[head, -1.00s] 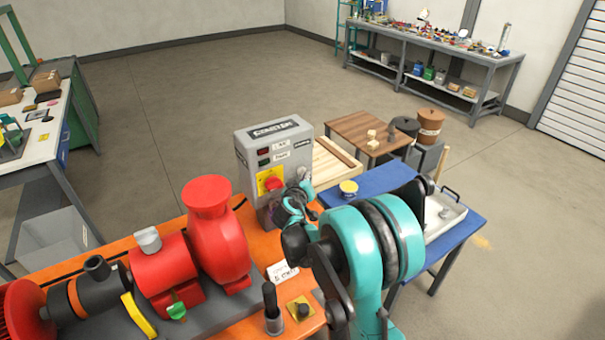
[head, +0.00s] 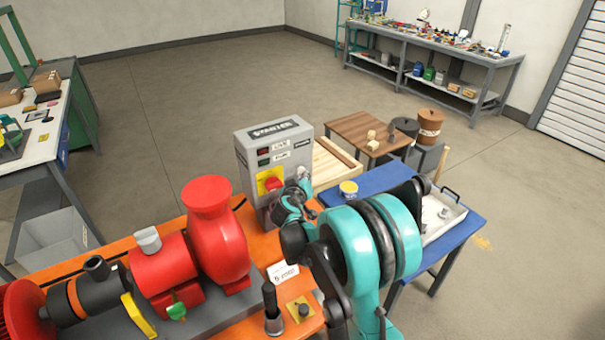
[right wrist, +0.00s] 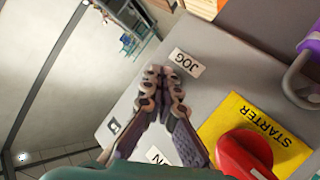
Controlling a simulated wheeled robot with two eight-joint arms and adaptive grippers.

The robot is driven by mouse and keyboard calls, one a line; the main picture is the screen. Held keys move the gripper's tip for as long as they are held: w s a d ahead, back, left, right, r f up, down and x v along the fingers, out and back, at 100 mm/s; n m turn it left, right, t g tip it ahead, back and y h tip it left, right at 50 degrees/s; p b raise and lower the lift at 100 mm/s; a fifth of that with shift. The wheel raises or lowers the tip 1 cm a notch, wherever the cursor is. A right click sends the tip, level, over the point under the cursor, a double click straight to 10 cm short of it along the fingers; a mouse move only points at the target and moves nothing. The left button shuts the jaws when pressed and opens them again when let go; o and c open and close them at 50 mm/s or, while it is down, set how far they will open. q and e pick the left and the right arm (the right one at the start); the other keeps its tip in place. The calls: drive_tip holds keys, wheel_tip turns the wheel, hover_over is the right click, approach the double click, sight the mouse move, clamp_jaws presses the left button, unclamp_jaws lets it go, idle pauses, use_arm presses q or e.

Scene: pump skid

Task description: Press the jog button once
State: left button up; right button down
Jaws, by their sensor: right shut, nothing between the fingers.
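My right gripper (head: 302,188) is at the right part of that front. In the right wrist view, its closed, empty fingers (right wrist: 160,76) point at the grey panel just beside the white JOG label (right wrist: 188,63). The jog button itself is not visible; the fingers may cover it. I cannot tell whether the fingertips touch the panel. My left gripper is not in view.
A red pump (head: 215,235) and motor fill the bench's left side. A blue table (head: 375,180) with a tin (head: 348,189) and tray (head: 440,217) stands to the right.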

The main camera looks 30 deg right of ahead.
idle(0.4)
drive_tip(key=shift+s+d, duration=0.1)
drive_tip(key=shift+s, duration=0.7)
drive_tip(key=s, duration=0.5)
drive_tip(key=shift+d, duration=0.2)
idle(0.6)
drive_tip(key=s+a+f+n+g+y+b, duration=0.1)
drive_tip(key=s+a+y, duration=0.3)
drive_tip(key=s+a, duration=0.6)
drive_tip(key=s+a+f+n+g+y+b, duration=0.1)
drive_tip(key=s+a+f+g+y+b, duration=0.2)
drive_tip(key=s+a, duration=0.8)
drive_tip(key=s+f+y, duration=0.1)
drive_tip(key=s+y, duration=0.1)
drive_tip(key=s, duration=0.3)
drive_tip(key=shift+s+f, duration=0.2)
drive_tip(key=shift+s, duration=0.1)
